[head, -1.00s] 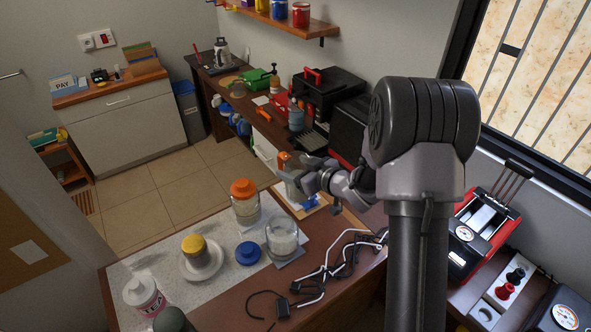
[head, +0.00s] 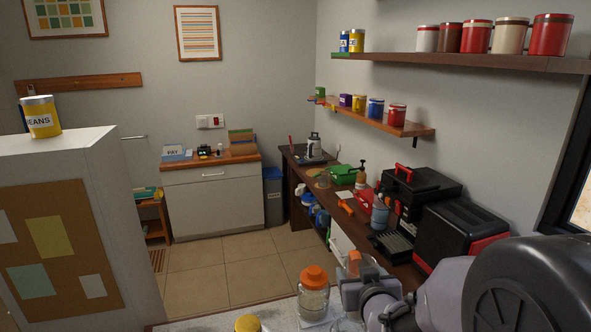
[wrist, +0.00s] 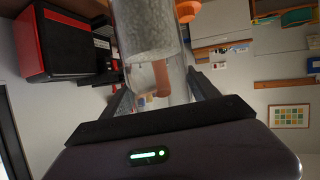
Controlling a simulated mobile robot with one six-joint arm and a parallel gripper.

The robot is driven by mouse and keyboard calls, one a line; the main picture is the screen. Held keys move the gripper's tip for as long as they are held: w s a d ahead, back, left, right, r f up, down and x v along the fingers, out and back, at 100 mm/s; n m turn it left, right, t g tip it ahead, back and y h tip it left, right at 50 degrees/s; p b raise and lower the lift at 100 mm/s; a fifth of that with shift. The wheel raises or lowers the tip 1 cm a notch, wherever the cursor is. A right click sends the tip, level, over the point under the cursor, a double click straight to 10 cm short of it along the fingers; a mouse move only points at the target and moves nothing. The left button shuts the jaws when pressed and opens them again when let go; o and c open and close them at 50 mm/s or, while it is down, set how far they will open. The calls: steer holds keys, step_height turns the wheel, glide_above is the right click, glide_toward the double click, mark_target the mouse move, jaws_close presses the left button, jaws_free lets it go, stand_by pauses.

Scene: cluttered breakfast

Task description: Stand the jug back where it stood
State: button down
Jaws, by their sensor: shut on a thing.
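The jug (wrist: 143,76) is clear glass with a brown-orange handle. In the wrist view it sits between the two fingers of my gripper (wrist: 155,88), which is shut on it. A pale speckled area shows in or through the glass; I cannot tell which. In the head view my gripper (head: 358,290) is low right of centre, with the jug's brown-orange part (head: 353,262) showing above it. Most of the jug is hidden by my gripper there. The spot where it stood cannot be made out.
A jar with an orange lid (head: 313,292) stands just left of my gripper, and its lid shows in the wrist view (wrist: 187,10). A yellow lid (head: 247,323) is at the bottom edge. A black and red machine (head: 460,245) stands on the side counter behind. Most of the near counter is out of view.

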steer(key=w+a+f+n+g+y+b, duration=0.1)
steer(key=w+a+f+n+y, duration=0.3)
steer(key=a, duration=0.6)
steer(key=w+a+f+y+b, duration=0.1)
steer(key=w+a+b, duration=0.1)
steer(key=w+a, duration=0.6)
steer(key=a+f+n+g+y+b, duration=0.15)
steer(key=a+f, duration=0.25)
steer(key=a, duration=0.7)
steer(key=a+f+n+g+y, duration=0.15)
steer(key=a+f, duration=0.25)
steer(key=a, duration=0.7)
step_height(320, 180, down, 11)
steer(key=a+b, duration=0.1)
steer(key=b, duration=0.4)
steer(key=shift+r+t+y, duration=0.2)
steer(key=shift+t+y, duration=0.1)
steer(key=shift+y, duration=0.1)
steer(key=shift+w, duration=0.1)
steer(key=shift+f, duration=0.2)
steer(key=shift+c, duration=1)
jaws_free()
